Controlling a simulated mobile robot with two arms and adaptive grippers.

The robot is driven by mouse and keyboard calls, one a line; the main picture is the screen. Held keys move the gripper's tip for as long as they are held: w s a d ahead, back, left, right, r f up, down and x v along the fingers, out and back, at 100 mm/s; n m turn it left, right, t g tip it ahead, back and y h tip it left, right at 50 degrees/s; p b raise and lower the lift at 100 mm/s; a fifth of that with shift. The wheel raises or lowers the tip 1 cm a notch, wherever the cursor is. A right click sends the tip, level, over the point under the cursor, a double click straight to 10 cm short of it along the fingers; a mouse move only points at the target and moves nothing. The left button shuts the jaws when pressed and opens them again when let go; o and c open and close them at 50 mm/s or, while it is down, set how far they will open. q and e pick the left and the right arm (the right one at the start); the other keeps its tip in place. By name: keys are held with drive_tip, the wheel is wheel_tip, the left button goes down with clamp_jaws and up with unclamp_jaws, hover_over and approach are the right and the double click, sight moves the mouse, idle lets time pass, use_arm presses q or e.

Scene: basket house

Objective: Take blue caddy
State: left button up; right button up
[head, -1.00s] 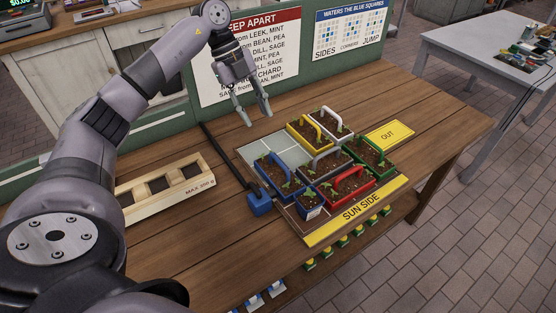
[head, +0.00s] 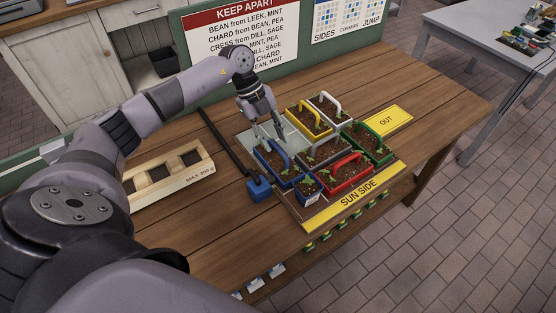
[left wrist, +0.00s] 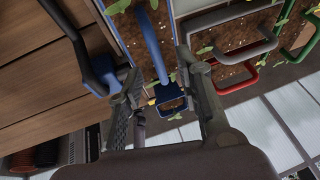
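The blue caddy (head: 273,164) is a planter box with soil, seedlings and a raised blue handle. It stands at the left of the grouped planters on the table. My left gripper (head: 271,142) is open and points down at the handle from above. In the left wrist view the caddy's blue handle (left wrist: 151,42) runs between the two open fingers (left wrist: 160,65). I cannot tell whether the fingers touch it. A small blue pot (head: 308,187) stands beside the caddy at its front right. My right gripper is not in view.
Yellow (head: 308,120), white (head: 326,107), grey (head: 320,152), red (head: 348,177) and green (head: 372,147) caddies stand close on the right. A black rod with a blue end block (head: 259,189) lies left. A wooden rack (head: 150,198) stands further left.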

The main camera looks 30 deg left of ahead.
sight(277, 147)
use_arm(q)
drive_tip(key=p+x, duration=0.1)
drive_tip(key=x, duration=0.3)
drive_tip(key=shift+f, duration=0.2)
drive_tip(key=shift+a, duration=0.1)
clamp_jaws()
idle(0.7)
